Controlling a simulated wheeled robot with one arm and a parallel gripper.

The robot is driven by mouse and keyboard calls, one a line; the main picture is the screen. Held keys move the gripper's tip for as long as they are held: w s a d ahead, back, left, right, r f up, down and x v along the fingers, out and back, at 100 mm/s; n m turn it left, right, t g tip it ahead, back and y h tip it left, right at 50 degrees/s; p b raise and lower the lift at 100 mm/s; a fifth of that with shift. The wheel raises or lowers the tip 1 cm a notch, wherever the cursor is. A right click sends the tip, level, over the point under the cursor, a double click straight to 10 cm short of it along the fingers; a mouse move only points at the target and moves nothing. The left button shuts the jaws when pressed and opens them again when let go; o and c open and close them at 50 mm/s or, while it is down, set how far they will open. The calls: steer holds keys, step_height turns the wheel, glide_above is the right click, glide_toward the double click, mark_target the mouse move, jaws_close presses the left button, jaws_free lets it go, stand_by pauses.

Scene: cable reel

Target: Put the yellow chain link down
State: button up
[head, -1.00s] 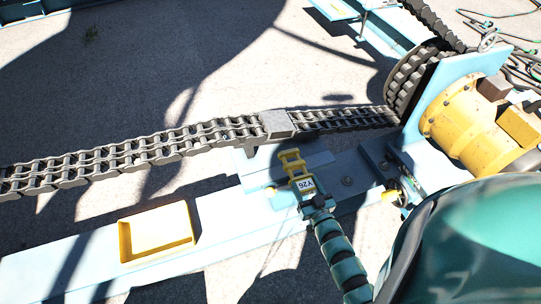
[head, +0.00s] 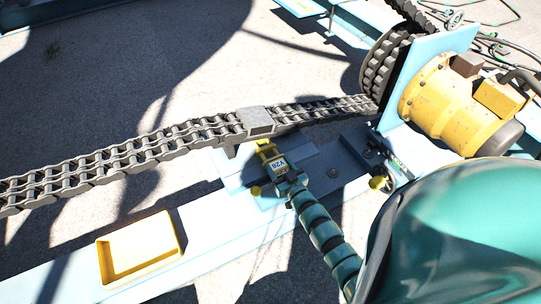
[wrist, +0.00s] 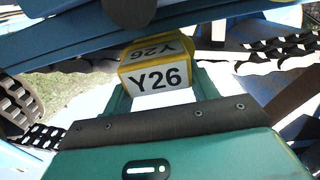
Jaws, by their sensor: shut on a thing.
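The yellow chain link (head: 264,148), with a white Y26 label, is in my gripper (head: 284,176) in the head view. My gripper is shut on its labelled end. The link lies just below the grey block (head: 257,130) on the double-row chain (head: 130,154), above the light-blue plate. I cannot tell whether it touches the plate or block. In the wrist view the link (wrist: 158,77) sits between the green fingers, and its far end is hidden.
A shallow yellow tray (head: 150,266) stands on the light-blue beam (head: 216,218) at lower left and looks empty. The chain runs to a sprocket (head: 385,70) beside a yellow motor (head: 450,110).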

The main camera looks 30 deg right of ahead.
mark_target(271, 155)
steer(key=shift+w, duration=1.65)
steer(key=shift+w+a+f+b, duration=0.1)
steer(key=shift+w+f+b, duration=0.15)
steer(key=shift+w, duration=0.5)
steer(key=shift+w+f+b, duration=0.1)
steer(key=shift+w+b, duration=0.15)
steer(key=shift+w, duration=0.5)
steer(key=shift+r, duration=0.1)
steer(key=shift+f, duration=0.3)
steer(key=o, duration=1.3)
steer(key=shift+r, duration=0.1)
